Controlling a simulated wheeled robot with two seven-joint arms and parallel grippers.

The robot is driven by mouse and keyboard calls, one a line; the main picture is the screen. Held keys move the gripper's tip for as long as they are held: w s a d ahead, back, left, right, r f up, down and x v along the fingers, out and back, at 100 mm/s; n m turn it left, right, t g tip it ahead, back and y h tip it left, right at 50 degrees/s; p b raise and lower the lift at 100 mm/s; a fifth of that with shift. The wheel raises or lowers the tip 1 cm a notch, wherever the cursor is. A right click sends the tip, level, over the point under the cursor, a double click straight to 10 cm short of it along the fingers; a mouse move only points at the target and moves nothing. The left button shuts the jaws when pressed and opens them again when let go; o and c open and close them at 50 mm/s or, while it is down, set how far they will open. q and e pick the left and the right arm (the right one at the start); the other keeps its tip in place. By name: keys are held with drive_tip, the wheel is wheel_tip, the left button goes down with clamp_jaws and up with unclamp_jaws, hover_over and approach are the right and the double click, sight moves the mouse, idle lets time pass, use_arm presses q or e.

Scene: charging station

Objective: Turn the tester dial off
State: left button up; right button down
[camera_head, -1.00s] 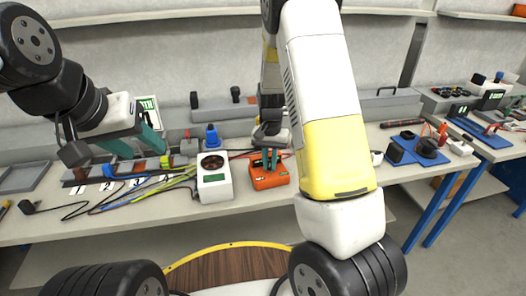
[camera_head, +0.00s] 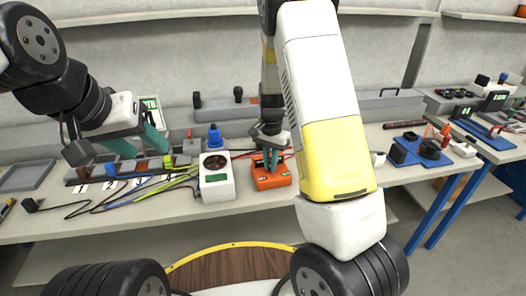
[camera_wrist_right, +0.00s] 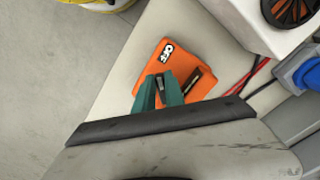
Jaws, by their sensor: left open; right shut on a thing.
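The orange tester (camera_head: 270,178) stands on the bench, right of a white box with a round dark fan. In the right wrist view the tester (camera_wrist_right: 190,57) shows a black-and-white "OFF" label near one edge. My right gripper (camera_head: 271,160) reaches down onto the top of the tester. Its teal fingers (camera_wrist_right: 163,90) are closed on the tester dial (camera_wrist_right: 160,84), which is mostly hidden between them. A dark bar with a light edge lies beside the fingers on the tester's face. My left gripper (camera_head: 138,146) is open and empty, above the left part of the bench.
The white fan box (camera_head: 217,180) stands close on the tester's left. Coloured cables (camera_head: 150,185) spread over the bench further left. A blue connector (camera_head: 214,136) stands behind the box. A blue board with black parts (camera_head: 430,150) lies to the right.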

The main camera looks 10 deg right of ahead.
drive_tip(key=c, duration=1.4)
unclamp_jaws()
wheel_tip(320, 180, up, 7)
drive_tip(key=shift+r, duration=0.4)
